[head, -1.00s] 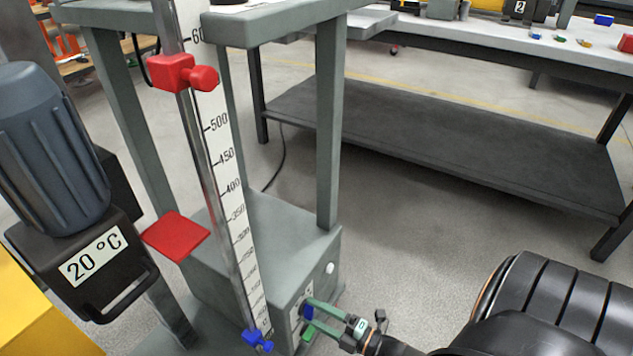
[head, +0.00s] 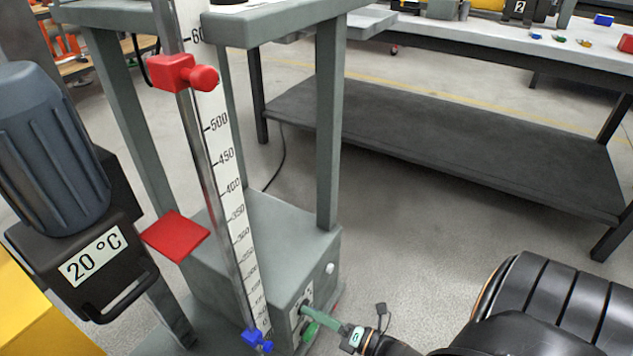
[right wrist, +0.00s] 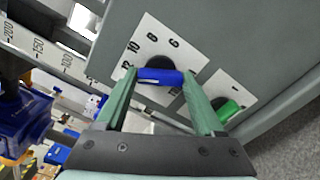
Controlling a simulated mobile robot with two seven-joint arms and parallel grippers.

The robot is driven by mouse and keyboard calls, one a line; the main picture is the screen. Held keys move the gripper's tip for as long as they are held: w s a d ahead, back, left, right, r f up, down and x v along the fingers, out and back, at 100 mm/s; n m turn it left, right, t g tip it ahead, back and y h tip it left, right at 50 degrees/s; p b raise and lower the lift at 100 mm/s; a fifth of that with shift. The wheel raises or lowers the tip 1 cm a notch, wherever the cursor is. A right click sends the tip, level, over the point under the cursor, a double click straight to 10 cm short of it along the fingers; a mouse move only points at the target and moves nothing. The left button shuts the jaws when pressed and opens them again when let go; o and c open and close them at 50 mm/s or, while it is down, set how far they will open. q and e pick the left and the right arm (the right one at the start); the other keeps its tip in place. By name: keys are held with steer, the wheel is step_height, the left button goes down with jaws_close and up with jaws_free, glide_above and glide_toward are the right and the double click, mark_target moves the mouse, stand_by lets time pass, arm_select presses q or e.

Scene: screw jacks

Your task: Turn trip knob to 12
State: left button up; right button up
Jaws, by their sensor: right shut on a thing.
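A blue bar-shaped knob (right wrist: 160,76) on a black round base sits on a white dial plate (right wrist: 152,42) in the right wrist view. The plate carries numbers including 6, 10 and 12. The bar lies nearly level in that view, its left end close to the 12. My right gripper (right wrist: 162,82) is shut on the blue knob, one green finger at each end. In the head view my right gripper (head: 304,311) reaches the grey box's face edge-on and hides the blue knob. My left gripper is not in view.
A green knob (right wrist: 228,110) sits beside the right finger. The grey jack frame (head: 330,120) has a scale (head: 228,185) with a red clamp (head: 180,74) and a blue clamp (head: 257,340). A workbench (head: 450,140) stands behind.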

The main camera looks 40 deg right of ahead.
stand_by(0.6)
steer(key=o, duration=1.4)
steer(key=p+v, duration=0.1)
steer(key=v, duration=1.1)
steer(key=shift+s+d, duration=0.1)
steer(key=shift+s, duration=0.25)
